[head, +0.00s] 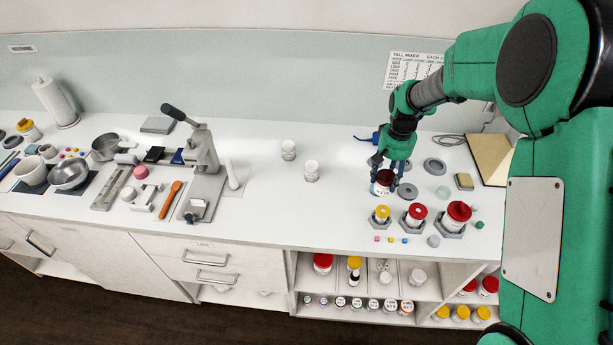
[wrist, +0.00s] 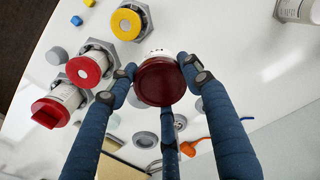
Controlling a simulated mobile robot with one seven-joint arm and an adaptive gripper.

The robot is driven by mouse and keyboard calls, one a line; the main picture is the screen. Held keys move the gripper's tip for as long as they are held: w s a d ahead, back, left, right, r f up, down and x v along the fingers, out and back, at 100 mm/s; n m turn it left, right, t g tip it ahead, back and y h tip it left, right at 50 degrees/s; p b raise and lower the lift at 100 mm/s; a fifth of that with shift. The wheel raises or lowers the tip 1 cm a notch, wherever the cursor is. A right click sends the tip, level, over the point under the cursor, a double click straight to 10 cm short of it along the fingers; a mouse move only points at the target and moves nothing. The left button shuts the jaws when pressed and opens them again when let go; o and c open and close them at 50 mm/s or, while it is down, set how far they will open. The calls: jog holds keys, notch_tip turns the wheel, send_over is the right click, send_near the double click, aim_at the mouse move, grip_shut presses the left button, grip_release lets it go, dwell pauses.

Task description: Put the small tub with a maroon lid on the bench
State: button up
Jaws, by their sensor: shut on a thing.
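The small tub with a maroon lid (wrist: 160,82) is between the blue fingers of my gripper (wrist: 158,76) in the wrist view, lid facing the camera. My gripper is shut on it. In the head view the tub (head: 382,187) shows its white side below my gripper (head: 386,170), over the right part of the white bench (head: 270,190). It looks upright and low, close to the bench top. I cannot tell whether its base touches the bench.
A yellow-lidded tub (head: 381,214) and two red-lidded tubs (head: 415,214) (head: 457,214) stand in grey hexagonal holders in front. Grey discs (head: 407,190) lie to the right. Two white containers (head: 311,170) (head: 288,149) stand left. A lever press (head: 203,160) stands farther left. Bench between is clear.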

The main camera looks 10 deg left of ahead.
jog(key=s+a+f+n+p, duration=0.1)
jog(key=s+a+p, duration=0.3)
jog(key=s+a, duration=1.3)
jog(key=shift+s+a+n, duration=0.3)
jog(key=shift+s+a, duration=0.05)
jog(key=shift+s, duration=0.55)
jog(key=shift+f, duration=0.1)
jog(key=w+a, duration=0.3)
jog(key=w, duration=0.4)
jog(key=w+a+f, duration=0.1)
jog(key=w+a, duration=0.2)
jog(key=w, duration=0.5)
jog(key=shift+f, duration=0.25)
jog(key=shift+s, duration=0.1)
jog(key=shift+f, duration=1.7)
jog(key=shift+f, duration=0.2)
